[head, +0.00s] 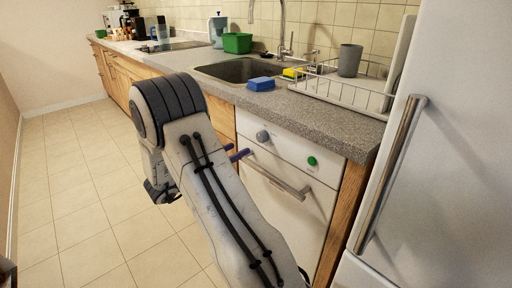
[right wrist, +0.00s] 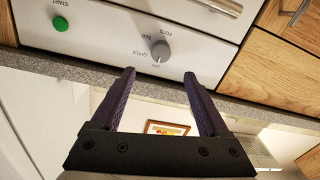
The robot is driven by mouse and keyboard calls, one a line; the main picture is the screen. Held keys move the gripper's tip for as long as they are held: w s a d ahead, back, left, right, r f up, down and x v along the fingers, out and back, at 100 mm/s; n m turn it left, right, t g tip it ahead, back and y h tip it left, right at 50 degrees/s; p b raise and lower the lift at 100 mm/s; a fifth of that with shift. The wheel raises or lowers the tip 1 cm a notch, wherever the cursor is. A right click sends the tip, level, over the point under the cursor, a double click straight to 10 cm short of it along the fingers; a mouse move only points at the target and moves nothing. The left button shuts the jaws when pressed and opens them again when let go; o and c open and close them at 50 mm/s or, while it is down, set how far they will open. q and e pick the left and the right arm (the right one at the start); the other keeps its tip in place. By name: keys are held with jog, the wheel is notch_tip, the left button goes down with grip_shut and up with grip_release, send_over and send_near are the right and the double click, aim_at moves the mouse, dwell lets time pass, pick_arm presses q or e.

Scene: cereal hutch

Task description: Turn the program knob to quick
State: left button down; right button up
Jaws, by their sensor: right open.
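The grey program knob (head: 263,136) is on the white panel of the dishwasher (head: 290,178), below the counter. In the right wrist view the knob (right wrist: 160,49) has printed labels around it, including OFF, QUICK, ECO and POTS, seen upside down. A mark on it seems to face OFF, but it is too small to be sure. My right gripper (right wrist: 158,73) is open, its purple fingers apart and empty, with the knob between and beyond the fingertips, not visibly touched. In the head view my right gripper (head: 237,152) is mostly hidden behind my arm.
A green START button (head: 312,160) is right of the knob. The dishwasher handle (head: 277,181) runs below the panel. The counter edge (head: 310,130) overhangs it. The fridge (head: 440,180) stands close on the right. The tiled floor (head: 85,190) at left is free.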

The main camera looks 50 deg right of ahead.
aim_at(259, 137)
jog(key=d, duration=0.3)
jog(key=d+b, duration=0.1)
jog(key=d, duration=0.5)
jog(key=shift+s+d, duration=0.25)
jog(key=shift+d, duration=0.1)
grip_shut()
